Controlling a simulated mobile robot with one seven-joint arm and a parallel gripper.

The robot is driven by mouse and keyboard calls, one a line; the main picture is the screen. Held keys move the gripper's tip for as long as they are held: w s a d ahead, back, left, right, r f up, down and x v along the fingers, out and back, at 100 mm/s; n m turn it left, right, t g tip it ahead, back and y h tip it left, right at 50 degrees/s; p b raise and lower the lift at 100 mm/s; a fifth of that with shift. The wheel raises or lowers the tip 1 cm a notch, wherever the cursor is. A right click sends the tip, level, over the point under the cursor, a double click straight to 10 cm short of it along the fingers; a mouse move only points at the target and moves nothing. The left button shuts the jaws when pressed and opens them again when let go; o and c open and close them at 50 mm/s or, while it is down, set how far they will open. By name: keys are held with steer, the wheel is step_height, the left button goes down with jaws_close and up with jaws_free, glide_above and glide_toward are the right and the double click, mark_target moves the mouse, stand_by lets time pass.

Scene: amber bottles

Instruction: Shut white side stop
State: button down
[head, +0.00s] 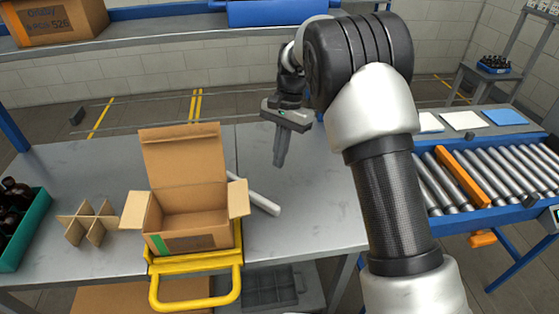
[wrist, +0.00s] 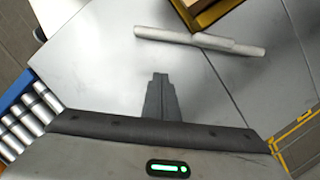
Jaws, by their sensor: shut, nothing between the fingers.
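The white side stop (head: 262,201) is a pale bar on the grey table, just right of the open cardboard box (head: 190,212). It slants away from the box, its near end out to the right, with a gap between them there. In the wrist view the white side stop (wrist: 198,40) lies beyond my fingers, near the yellow-edged box corner. My gripper (head: 279,162) points down above the table, behind and right of the bar, not touching it. Its fingers are closed together and empty, as the wrist view also shows (wrist: 160,80).
The box sits in a yellow frame with a front handle (head: 195,290). A cardboard divider (head: 88,222) and a teal crate of amber bottles (head: 30,235) are at left. A roller conveyor with an orange bar (head: 463,178) is at right. The table right of the bar is clear.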

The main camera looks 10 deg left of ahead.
mark_target(263, 197)
steer(key=x, duration=0.7)
steer(key=shift+f+b, duration=0.3)
steer(key=shift+b, duration=0.05)
steer(key=shift+s+a, duration=0.35)
steer(key=shift+s, duration=0.25)
steer(key=shift+s+a, duration=0.35)
steer(key=shift+s, duration=0.2)
steer(key=shift+s+a, duration=0.3)
steer(key=shift+s, duration=0.3)
steer(key=shift+r, duration=0.1)
steer(key=shift+s+a+r+m+p, duration=0.15)
steer(key=shift+s+m+p, duration=0.15)
steer(key=shift+s+m, duration=0.3)
steer(key=shift+s+a+f+m+p, duration=0.15)
steer(key=shift+s+m+p, duration=0.2)
steer(key=shift+m, duration=0.35)
steer(key=s+m, duration=0.1)
steer(key=s+a+m+t+y+p, duration=0.1)
steer(key=m, duration=0.1)
steer(key=shift+s+a+m, duration=0.2)
steer(key=shift+m, duration=0.1)
steer(key=shift+s+a+p, duration=0.4)
steer(key=shift+p, duration=0.1)
